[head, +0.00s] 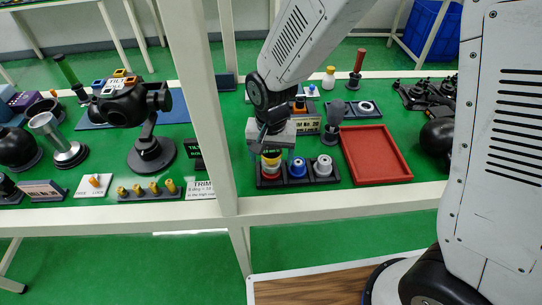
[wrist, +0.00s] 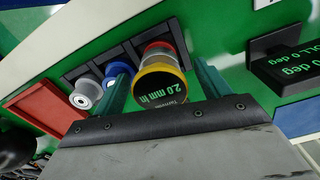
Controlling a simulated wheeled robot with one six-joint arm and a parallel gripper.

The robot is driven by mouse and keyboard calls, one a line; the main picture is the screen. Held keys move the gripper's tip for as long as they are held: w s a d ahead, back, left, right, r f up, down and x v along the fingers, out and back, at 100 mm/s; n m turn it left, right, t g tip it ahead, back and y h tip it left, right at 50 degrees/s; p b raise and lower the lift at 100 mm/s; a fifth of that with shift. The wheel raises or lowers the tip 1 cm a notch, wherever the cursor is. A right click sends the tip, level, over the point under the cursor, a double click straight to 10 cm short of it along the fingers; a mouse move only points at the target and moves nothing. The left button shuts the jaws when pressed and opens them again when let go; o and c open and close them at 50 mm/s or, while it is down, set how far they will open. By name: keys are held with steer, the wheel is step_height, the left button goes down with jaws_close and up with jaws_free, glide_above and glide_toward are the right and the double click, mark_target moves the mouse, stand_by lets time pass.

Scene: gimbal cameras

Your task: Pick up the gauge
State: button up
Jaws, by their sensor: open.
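The gauge (wrist: 160,88) has a round black face with green text reading "2.0 mm in" and a yellow rim. It stands in the left slot of a dark three-slot holder, and its yellow and white body (head: 271,162) also shows in the head view. A red ring shows at its far side in the wrist view. My gripper (wrist: 163,82) is open, with one teal finger on each side of the gauge; I cannot tell if they touch it. In the head view my gripper (head: 270,148) is right above the gauge and hides its top.
A blue-topped piece (head: 297,167) and a white spool (head: 322,166) fill the holder's other slots. An empty red tray (head: 375,154) lies to the right. A grey knob on a stand (head: 335,117) is behind. A white post (head: 205,100) stands left of my arm.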

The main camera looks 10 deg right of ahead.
steer(key=c, duration=1.2)
steer(key=shift+r, duration=0.1)
